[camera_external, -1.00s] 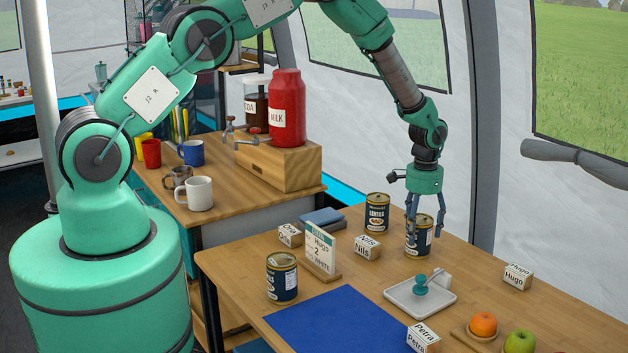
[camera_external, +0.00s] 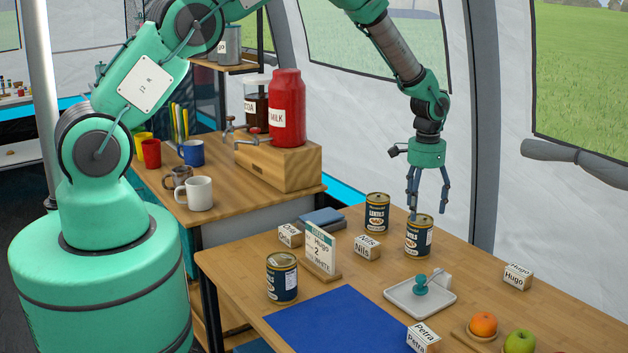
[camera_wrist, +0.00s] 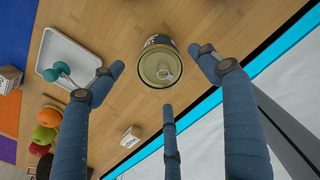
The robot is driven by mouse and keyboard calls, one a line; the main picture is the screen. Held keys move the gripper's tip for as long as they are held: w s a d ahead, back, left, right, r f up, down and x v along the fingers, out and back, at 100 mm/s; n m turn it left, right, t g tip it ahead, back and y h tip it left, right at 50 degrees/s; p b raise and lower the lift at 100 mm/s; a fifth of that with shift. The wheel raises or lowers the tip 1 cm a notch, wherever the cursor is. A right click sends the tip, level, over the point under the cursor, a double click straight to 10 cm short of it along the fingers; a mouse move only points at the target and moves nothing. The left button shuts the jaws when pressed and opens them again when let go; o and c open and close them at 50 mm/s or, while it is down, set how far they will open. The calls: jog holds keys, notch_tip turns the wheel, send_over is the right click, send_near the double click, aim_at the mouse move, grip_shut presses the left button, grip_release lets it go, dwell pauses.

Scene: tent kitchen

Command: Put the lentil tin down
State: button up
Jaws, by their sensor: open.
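A dark lentil tin (camera_external: 418,237) stands upright on the wooden table, near the far edge. My gripper (camera_external: 427,207) is open and above this tin, its fingertips around the height of the lid or just above. In the wrist view the tin's gold lid with a ring pull (camera_wrist: 160,67) lies ahead of the spread fingers of my gripper (camera_wrist: 165,75), with nothing held. A second lentil tin (camera_external: 376,212) stands just behind and to the left. A third tin (camera_external: 282,278) stands near the table's left side; its label faces partly away.
A white tray (camera_external: 404,305) with a teal-handled item lies in front of the tin. Name blocks, a sign stand (camera_external: 320,255), a blue mat (camera_external: 345,325), an orange (camera_external: 483,323) and a green apple (camera_external: 520,342) are also on the table. Bare wood lies right of the tin.

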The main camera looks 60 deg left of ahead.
jog(key=shift+r, duration=2.5)
jog(key=shift+r, duration=0.5)
jog(key=s+a+r+t, duration=0.1)
jog(key=s+r, duration=0.6)
jog(key=r, duration=0.4)
jog(key=s+a+r+t, duration=0.1)
jog(key=s+r, duration=0.5)
jog(key=r, duration=0.5)
jog(key=s+a+r+t, duration=0.1)
jog(key=s+a+r, duration=0.1)
jog(key=s+r, duration=0.7)
jog(key=s+a+r+n+t, duration=0.1)
jog(key=s+r, duration=0.3)
jog(key=s, duration=1)
jog(key=s+a+r+t, duration=0.1)
jog(key=s+r, duration=0.3)
jog(key=s, duration=1)
jog(key=shift+r+n+t, duration=0.2)
jog(key=shift+n+t, duration=0.1)
jog(key=shift+n, duration=0.1)
jog(key=shift+s, duration=0.1)
